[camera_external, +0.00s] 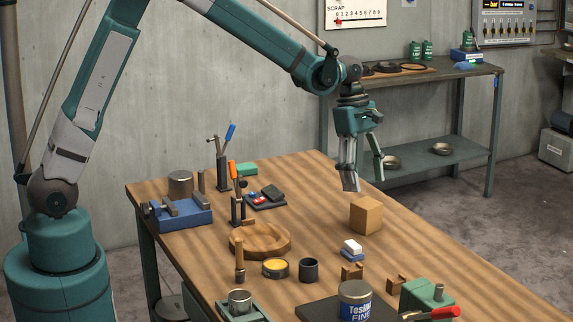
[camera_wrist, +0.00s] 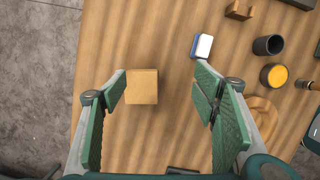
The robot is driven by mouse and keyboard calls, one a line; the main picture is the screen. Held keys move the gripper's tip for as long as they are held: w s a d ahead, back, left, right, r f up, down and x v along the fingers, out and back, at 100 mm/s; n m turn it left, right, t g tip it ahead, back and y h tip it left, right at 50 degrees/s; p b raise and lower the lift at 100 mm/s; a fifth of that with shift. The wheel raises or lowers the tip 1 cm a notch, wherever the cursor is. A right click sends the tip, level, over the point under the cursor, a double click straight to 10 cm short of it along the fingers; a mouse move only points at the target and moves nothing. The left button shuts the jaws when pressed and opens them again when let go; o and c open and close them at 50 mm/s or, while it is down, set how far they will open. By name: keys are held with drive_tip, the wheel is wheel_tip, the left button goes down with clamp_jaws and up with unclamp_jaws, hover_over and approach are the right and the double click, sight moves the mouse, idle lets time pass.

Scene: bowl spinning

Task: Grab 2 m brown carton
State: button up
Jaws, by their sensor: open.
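The brown carton (camera_external: 366,215) is a small plain cube standing on the wooden table, near its right edge. My gripper (camera_external: 366,187) is open and hangs above the table, just behind and above the carton in the external view. In the wrist view the carton (camera_wrist: 142,87) lies between the two green fingers of my gripper (camera_wrist: 160,85), close to the left finger. The fingers are spread wide and hold nothing. I cannot tell the exact height of the fingertips above the carton.
A blue-and-white block (camera_external: 350,250) sits in front of the carton. A round wooden ring (camera_external: 260,240), yellow-topped tin (camera_external: 276,267) and dark cup (camera_external: 308,269) stand to the left. A blue vise (camera_external: 180,214) stands farther back. The table right of the carton is narrow.

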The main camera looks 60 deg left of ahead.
drive_tip(key=y+p, duration=0.2)
approach(365, 202)
drive_tip(key=shift+h, duration=0.3)
wheel_tip(365, 202, down, 5)
drive_tip(key=shift+w+d, duration=0.1)
drive_tip(key=shift+w, duration=0.05)
drive_tip(key=shift+f, duration=0.35)
drive_tip(key=shift+d+f, duration=0.2)
drive_tip(key=shift+f, duration=1.05)
drive_tip(key=shift+f, duration=0.1)
drive_tip(key=shift+w+d+f, duration=0.1)
drive_tip(key=shift+d+f, duration=0.1)
drive_tip(key=shift+f, duration=0.6)
drive_tip(key=shift+w+d+f, duration=0.1)
drive_tip(key=shift+d+f, duration=0.1)
drive_tip(key=shift+f, duration=0.65)
drive_tip(key=shift+d+f, duration=0.15)
drive_tip(key=shift+f, duration=0.65)
